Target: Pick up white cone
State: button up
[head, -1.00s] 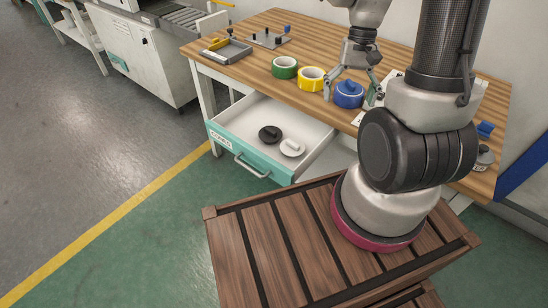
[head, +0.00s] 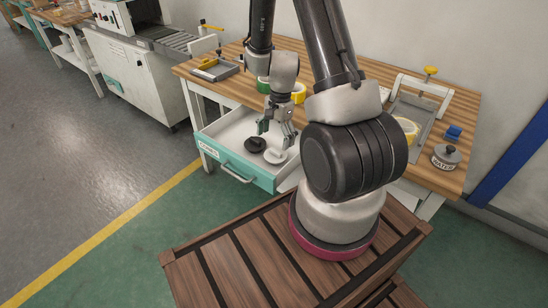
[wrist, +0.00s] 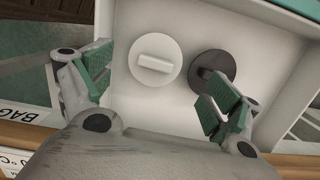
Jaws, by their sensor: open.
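The white cone (head: 276,156), a round disc with a raised bar-shaped grip, lies flat in the open drawer (head: 230,165). It also shows in the wrist view (wrist: 156,72), between my fingers and slightly beyond them. A black cone (wrist: 210,66) of the same shape lies right beside it, to the right in the wrist view and to the left in the head view (head: 254,145). My gripper (head: 276,130) is open, empty and pointing down above the drawer. In the wrist view its right finger overlaps the black cone. I cannot tell exactly how high it is.
The wooden table (head: 380,150) is above the drawer. The drawer walls surround the cones closely.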

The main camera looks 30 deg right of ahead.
aim_at(276, 151)
jog(key=f, duration=0.6)
jog(key=shift+s+a, duration=0.1)
jog(key=shift+s, duration=0.1)
jog(key=c, duration=0.8)
